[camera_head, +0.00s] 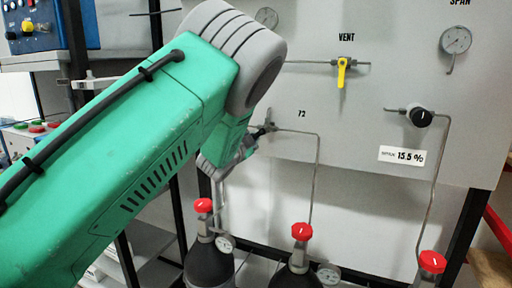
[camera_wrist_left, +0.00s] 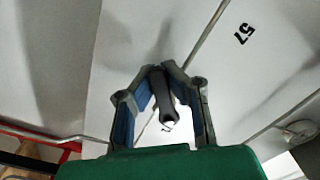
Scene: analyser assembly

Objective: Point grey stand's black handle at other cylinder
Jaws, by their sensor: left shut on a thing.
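My left gripper (camera_wrist_left: 161,72) is shut on the black handle (camera_wrist_left: 160,95), which sits between its blue-padded fingers in the left wrist view. In the head view the gripper (camera_head: 258,134) is at the grey panel, left of the label "72", and the handle is mostly hidden by the green arm. Thin pipes run from that spot. Below stand dark gas cylinders with red knobs: one at left (camera_head: 208,265), one in the middle (camera_head: 294,279), and one at right whose red knob (camera_head: 432,262) shows. My right gripper is not in view.
The grey panel (camera_head: 370,100) also bears a yellow VENT handle (camera_head: 341,72), a black knob (camera_head: 421,117) and a SPAN gauge (camera_head: 456,40). A blue control box (camera_head: 45,25) is at upper left. Small gauges sit by the cylinders. My green arm covers the left half.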

